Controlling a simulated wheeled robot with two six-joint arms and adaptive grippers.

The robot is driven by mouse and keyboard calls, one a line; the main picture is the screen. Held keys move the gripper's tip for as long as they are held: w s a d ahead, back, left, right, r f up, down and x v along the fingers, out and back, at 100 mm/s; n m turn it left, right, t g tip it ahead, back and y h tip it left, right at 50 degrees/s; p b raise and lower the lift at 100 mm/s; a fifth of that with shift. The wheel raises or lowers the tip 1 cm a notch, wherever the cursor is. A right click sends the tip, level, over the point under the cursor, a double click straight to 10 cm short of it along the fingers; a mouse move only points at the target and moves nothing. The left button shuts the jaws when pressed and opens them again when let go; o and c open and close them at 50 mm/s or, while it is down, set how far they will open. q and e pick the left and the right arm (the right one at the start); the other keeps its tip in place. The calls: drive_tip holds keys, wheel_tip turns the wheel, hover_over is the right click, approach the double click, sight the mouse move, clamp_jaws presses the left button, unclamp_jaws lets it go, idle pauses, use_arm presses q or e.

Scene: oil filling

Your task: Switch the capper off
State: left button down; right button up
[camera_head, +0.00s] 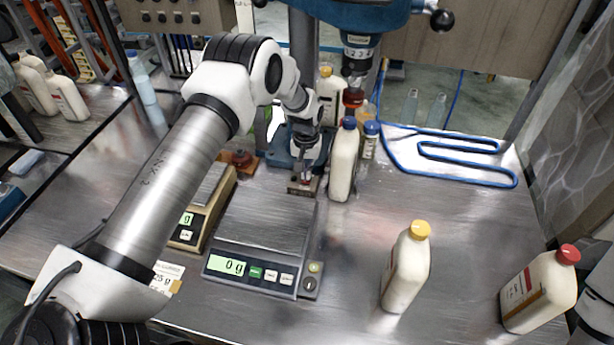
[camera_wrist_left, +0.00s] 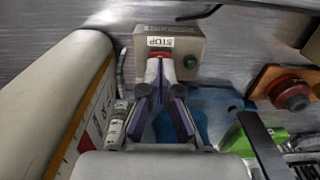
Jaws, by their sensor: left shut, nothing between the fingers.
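The capper (camera_head: 359,48) is the blue machine at the top middle of the head view. A small grey control box (camera_head: 301,187) sits on the table in front of its base. In the left wrist view the box (camera_wrist_left: 205,42) shows a STOP label (camera_wrist_left: 160,42) and a green button (camera_wrist_left: 190,62). My left gripper (camera_head: 306,172) is shut and empty, pointing down at the box. In the wrist view its fingertips (camera_wrist_left: 158,68) are over the box's face beside the green button and hide what is below the label. I cannot tell whether they touch. My right gripper is not in view.
A white bottle with a blue cap (camera_head: 343,165) stands right beside the box. A scale (camera_head: 265,225) reading 0 g lies in front. A yellow-capped bottle (camera_head: 405,270) and a red-capped bottle (camera_head: 540,290) stand at right. A red knob on an orange plate (camera_wrist_left: 290,93) is near the gripper.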

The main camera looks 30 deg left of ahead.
use_arm(q)
wheel_tip(320, 180, up, 3)
drive_tip(key=shift+s+r+p, duration=0.1)
drive_tip(key=shift+p, duration=0.6)
wheel_tip(320, 180, up, 2)
drive_tip(key=shift+p, duration=0.65)
